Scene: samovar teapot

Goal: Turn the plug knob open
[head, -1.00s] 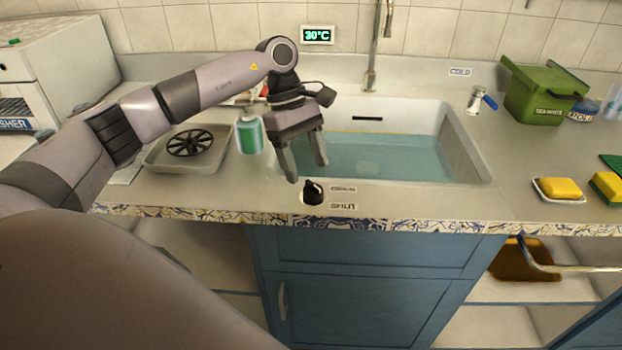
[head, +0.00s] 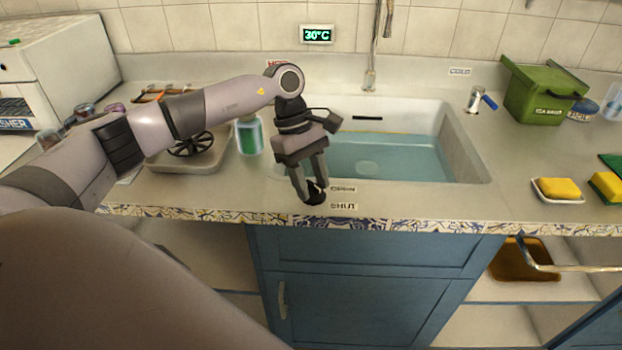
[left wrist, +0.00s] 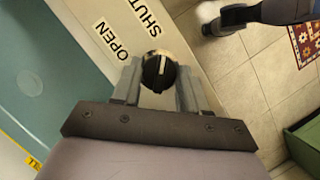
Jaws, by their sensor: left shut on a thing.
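The black plug knob (head: 315,196) sits on the counter in front of the sink, beside the labels OPEN (head: 343,188) and SHUT (head: 344,206). In the left wrist view the knob (left wrist: 158,70) shows a white mark on its top, between my fingers. My left gripper (head: 309,196) reaches down over the knob and is shut on it. Its fingers (left wrist: 157,88) lie on both sides of the knob in the left wrist view. My right gripper is not in view.
The sink (head: 470,150) behind the knob holds water. A grey tray (head: 170,163) with a black wheel-like part and a green-labelled bottle (head: 249,136) stand left of the gripper. A yellow sponge (head: 559,188) lies on a dish at the right.

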